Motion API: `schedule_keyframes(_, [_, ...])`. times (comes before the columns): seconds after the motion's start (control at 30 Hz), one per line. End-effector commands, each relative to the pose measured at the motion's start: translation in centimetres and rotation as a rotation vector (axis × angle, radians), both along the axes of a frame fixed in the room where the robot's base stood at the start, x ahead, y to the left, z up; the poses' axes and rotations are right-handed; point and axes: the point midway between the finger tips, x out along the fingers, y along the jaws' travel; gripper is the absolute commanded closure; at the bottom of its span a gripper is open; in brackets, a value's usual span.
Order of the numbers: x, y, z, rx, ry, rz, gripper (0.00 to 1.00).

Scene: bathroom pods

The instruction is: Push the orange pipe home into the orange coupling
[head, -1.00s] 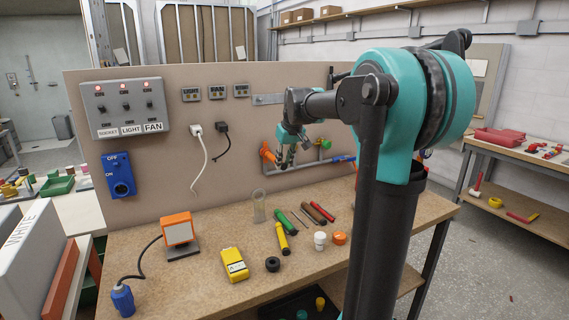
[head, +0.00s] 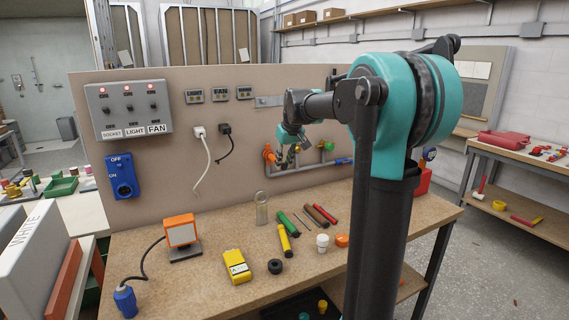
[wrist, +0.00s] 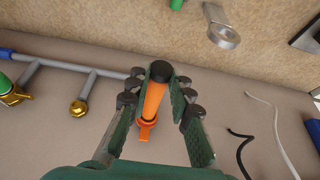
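In the wrist view, the orange pipe (wrist: 153,98) lies between the two fingers of my gripper (wrist: 160,85), with a round black end towards the fingertips. A wider orange piece with a tab, apparently the orange coupling (wrist: 146,124), is at its other end. How deep the pipe sits there cannot be told. The fingers are on either side of the pipe; whether both press on it is unclear. In the head view, my gripper (head: 287,157) is near the panel, just right of the orange coupling (head: 268,152), and hides the pipe.
Grey pipework (wrist: 88,88) with a yellow fitting (wrist: 78,108) runs beside the gripper along the panel (head: 230,120). Black and white cables (head: 207,160) hang to the left in the head view.

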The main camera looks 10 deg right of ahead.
Motion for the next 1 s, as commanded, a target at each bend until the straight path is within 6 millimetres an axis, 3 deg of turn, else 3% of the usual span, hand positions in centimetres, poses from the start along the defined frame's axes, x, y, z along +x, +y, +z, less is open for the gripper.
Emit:
schedule_keyframes(0.03, [0.0, 0.0, 0.0, 0.0, -0.001, 0.0, 0.73])
schedule_keyframes(0.17, [0.0, 0.0, 0.0, 0.0, -0.001, 0.0, 0.57])
schedule_keyframes(0.57, [-0.2, -0.1, 0.5, 0.0, -0.001, 0.0, 0.56])
schedule_keyframes(1.0, [-3.2, -1.1, 8.0, 0.0, 0.0, -0.001, 0.56])
